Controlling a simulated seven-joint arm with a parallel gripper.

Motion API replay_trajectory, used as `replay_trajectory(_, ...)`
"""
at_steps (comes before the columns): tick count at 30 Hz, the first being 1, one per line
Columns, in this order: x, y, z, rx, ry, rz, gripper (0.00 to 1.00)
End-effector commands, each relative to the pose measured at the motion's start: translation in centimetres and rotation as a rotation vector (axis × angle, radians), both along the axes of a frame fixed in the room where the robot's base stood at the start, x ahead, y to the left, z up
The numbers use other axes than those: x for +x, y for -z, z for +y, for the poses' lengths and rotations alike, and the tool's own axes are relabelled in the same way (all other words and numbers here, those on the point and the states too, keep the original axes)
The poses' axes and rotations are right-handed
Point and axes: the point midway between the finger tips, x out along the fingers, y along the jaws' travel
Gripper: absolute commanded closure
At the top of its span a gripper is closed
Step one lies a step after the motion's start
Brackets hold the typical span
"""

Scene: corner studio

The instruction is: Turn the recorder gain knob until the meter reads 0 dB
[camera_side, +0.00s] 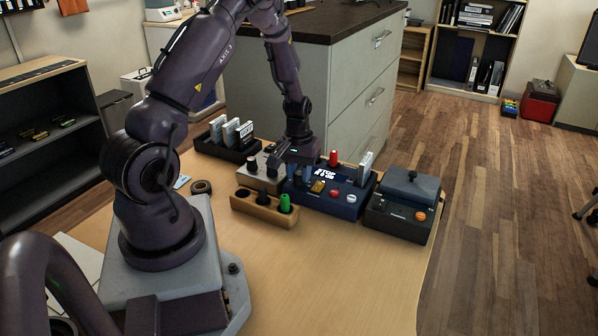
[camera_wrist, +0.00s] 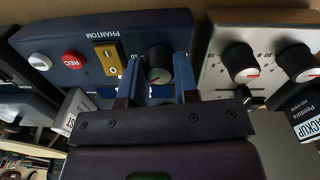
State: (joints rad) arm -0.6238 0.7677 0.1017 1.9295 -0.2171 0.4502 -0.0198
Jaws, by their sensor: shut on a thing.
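The recorder (camera_side: 345,209) is a dark blue box on the wooden table in the side view; its blue face (camera_wrist: 70,42) shows in the wrist view. It has a yellow PHANTOM switch (camera_wrist: 107,60), a red REC button (camera_wrist: 73,60) and a pale round button (camera_wrist: 40,62). My gripper (camera_side: 298,178) reaches down over the recorder's left end. In the wrist view its blue fingers (camera_wrist: 157,74) stand either side of the black gain knob (camera_wrist: 159,58), shut on it. The lit display (camera_side: 326,173) is too small to read in the side view.
A grey box with two black knobs (camera_wrist: 240,62) stands close beside the recorder. A wooden holder (camera_side: 262,208) with a green-topped item sits in front. A dark lidded case (camera_side: 401,207) is to the right, a black rack (camera_side: 233,149) behind.

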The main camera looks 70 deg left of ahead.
Motion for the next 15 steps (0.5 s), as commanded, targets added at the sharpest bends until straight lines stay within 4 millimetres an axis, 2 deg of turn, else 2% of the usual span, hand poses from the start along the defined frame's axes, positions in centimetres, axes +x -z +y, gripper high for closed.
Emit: replay_trajectory(15, -0.03, -0.10, -0.08, -0.004, 0.034, 0.002, 0.95)
